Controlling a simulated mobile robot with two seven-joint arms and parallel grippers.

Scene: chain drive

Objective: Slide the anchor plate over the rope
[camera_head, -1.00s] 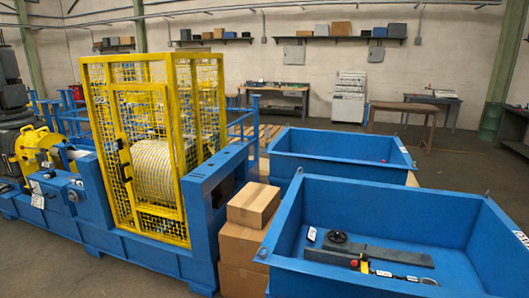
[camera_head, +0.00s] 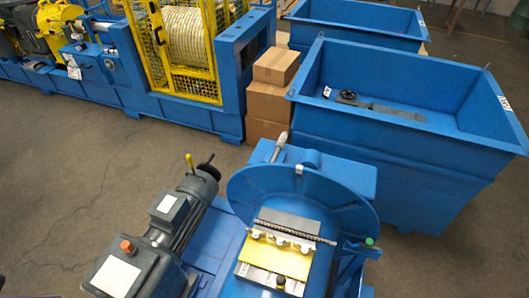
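A short dark ribbed length that looks like rope (camera_head: 285,230) lies across a blue round-backed machine (camera_head: 325,190) at the bottom centre. A flat plate with a yellow face (camera_head: 268,254) lies just in front of it, with small silver pieces (camera_head: 290,241) along its upper edge. I cannot tell for sure which piece is the anchor plate. A pale rope (camera_head: 195,28) is wound on a drum inside the yellow mesh cage at the top. Neither of my grippers is in view.
A grey motor (camera_head: 182,212) stands left of the blue machine. Cardboard boxes (camera_head: 275,68) are stacked behind it. A large blue bin (camera_head: 420,160) stands at the right, holding a dark handwheel (camera_head: 347,97). Floor at the left is clear.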

